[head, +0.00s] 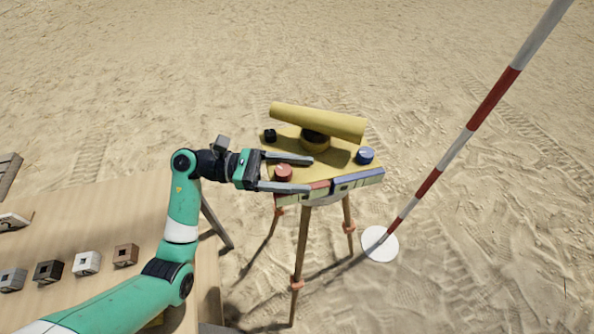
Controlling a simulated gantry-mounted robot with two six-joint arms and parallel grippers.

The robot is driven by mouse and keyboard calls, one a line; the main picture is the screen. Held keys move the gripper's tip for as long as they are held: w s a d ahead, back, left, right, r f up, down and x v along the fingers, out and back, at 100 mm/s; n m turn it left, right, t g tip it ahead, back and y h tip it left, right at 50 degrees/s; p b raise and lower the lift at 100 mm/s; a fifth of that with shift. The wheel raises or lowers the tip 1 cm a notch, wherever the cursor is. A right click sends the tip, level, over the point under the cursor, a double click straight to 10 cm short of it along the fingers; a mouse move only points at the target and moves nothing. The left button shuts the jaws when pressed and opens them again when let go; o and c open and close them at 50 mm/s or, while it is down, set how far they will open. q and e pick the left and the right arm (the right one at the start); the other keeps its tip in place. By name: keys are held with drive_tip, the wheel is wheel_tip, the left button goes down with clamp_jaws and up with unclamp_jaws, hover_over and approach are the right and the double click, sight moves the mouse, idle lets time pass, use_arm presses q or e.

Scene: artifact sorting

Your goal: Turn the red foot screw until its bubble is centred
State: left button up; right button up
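The red foot screw (284,173) is a small red knob with a pale mark on top, at the left front of the yellow instrument plate (340,172). My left gripper (308,174) is open, with one finger behind the red screw and one in front of it; I cannot tell whether either touches it. A blue knob (365,156) and a black knob (270,135) sit on the same plate. The vials (343,187) lie along the plate's front edge, with red and blue sections; the bubble is too small to read. My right gripper is not in view.
A yellow telescope tube (318,121) sits above the plate, on a wooden tripod (301,250). A red and white pole (467,133) rises from a white disc (380,244) at the right. A wooden table (100,215) with several small blocks is at the left.

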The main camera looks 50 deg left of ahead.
use_arm(q)
drive_tip(key=v, duration=1.1)
drive_tip(key=shift+s+a, duration=0.15)
drive_tip(key=shift+a, duration=0.15)
